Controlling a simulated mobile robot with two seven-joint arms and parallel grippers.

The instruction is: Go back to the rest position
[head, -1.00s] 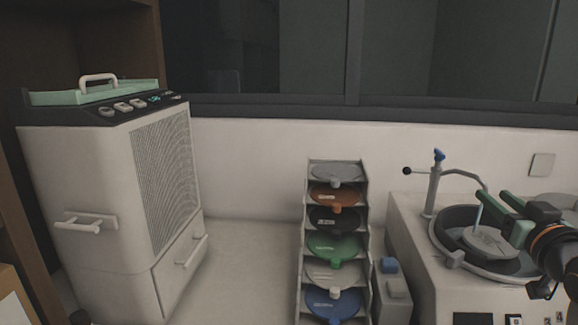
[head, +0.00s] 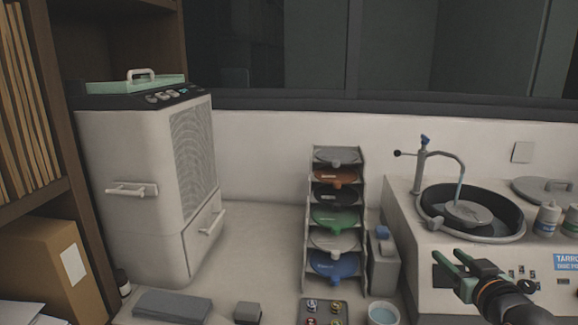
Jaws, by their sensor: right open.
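My right gripper (head: 462,268) is at the lower right of the head view. Its green fingers are apart with nothing between them. It is in front of the panel of the white polishing machine (head: 405,215), below and nearer than the machine's round basin (head: 510,228). My left gripper is not in view.
A rack (head: 305,262) of coloured discs stands mid-bench. A white cabinet machine (head: 140,205) stands at the left. A grey pad (head: 172,305), a small tray (head: 325,318) and a cup (head: 383,314) lie along the front. Bare bench (head: 250,240) lies between cabinet and rack.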

